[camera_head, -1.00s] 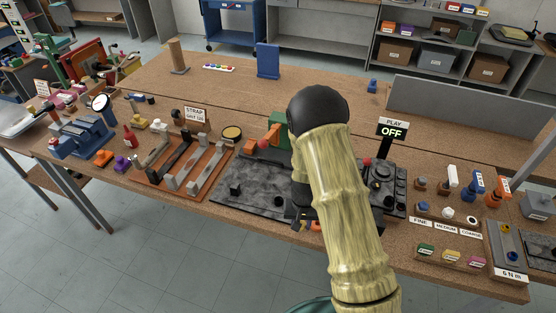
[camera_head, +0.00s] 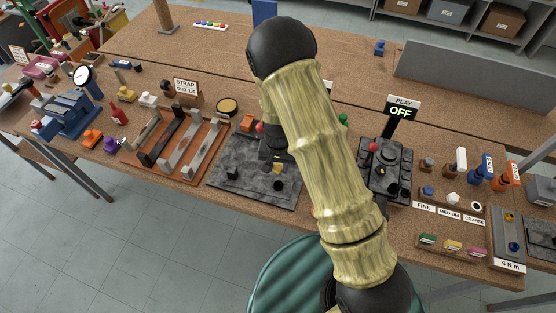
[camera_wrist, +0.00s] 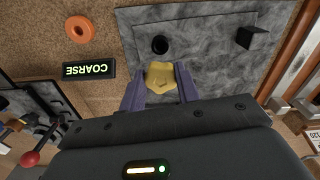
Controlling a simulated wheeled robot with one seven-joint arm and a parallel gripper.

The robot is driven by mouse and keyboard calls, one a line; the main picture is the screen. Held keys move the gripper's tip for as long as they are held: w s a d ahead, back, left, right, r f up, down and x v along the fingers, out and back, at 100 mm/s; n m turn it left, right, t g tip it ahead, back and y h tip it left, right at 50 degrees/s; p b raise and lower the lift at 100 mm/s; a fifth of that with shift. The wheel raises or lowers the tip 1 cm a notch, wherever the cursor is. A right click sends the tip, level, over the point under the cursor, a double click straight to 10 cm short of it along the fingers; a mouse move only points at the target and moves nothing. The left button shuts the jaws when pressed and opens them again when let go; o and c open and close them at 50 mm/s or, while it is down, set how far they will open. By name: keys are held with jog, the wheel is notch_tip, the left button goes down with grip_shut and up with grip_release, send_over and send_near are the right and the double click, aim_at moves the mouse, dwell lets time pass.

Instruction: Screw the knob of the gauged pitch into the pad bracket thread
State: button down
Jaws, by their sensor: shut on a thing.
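My gripper (camera_wrist: 160,88) is shut on a yellow, lobed knob (camera_wrist: 161,75), held between its two dark fingers. In the head view the knob (camera_head: 277,169) shows small below my wrist, above a dark grey mottled plate (camera_head: 232,188). A round black spot, a hole or short post, on the plate (camera_wrist: 159,45) lies just beyond the knob in the wrist view; it also shows in the head view (camera_head: 278,185). I cannot tell whether this is the bracket thread. The knob appears apart from it. A lit sign (camera_wrist: 88,68) reads COARSE, upside down in the wrist view.
A black block (camera_wrist: 251,38) stands on the plate. An orange ring (camera_wrist: 80,28) lies on the cork bench. A rack labelled FINE, MEDIUM, COARSE (camera_head: 450,213) is at right, beside a black control box (camera_head: 385,175). An orange-brown strap fixture (camera_head: 178,150) stands left.

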aim_at(278, 167)
jog(key=shift+f+b, duration=2.25)
jog(key=shift+f, duration=0.65)
jog(key=shift+f+b, duration=0.95)
jog(key=shift+f, duration=0.4)
jog(key=c, duration=0.9)
grip_release()
jog(key=shift+c, duration=0.2)
notch_tip(278, 167, up, 18)
jog(key=b, duration=0.2)
jog(key=shift+f+b, duration=0.25)
jog(key=shift+b, duration=0.05)
